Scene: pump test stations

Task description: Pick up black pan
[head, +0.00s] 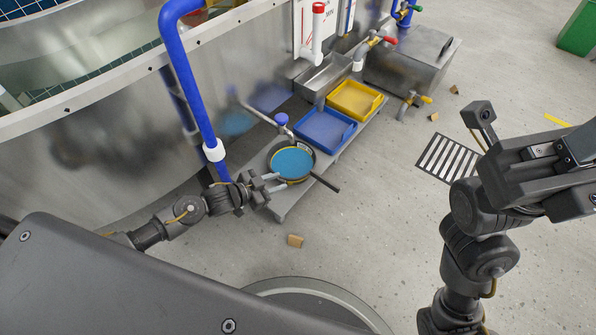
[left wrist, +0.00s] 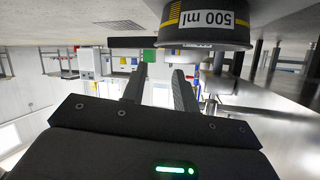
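The black pan (head: 318,172) stands on the low grey bench and looks full of blue liquid. Its handle (head: 326,183) points to the lower right, past the bench edge. In the left wrist view the pan (left wrist: 190,38) is at the top, with a yellow-marked "500 ml" label, and its handle (left wrist: 130,42) reaches left. My left gripper (head: 281,181) is beside the pan's near left wall, fingers apart. In the left wrist view its fingers (left wrist: 160,88) have an empty gap between them. My right arm is at the right; its gripper opening is unclear.
Blue (head: 325,130) and yellow (head: 355,99) trays sit behind the pan on the bench (head: 345,146). A blue pipe (head: 195,90) rises close to my left arm. A tap with a blue knob (head: 282,119) is near the pan. A small brown block (head: 295,241) lies on open floor.

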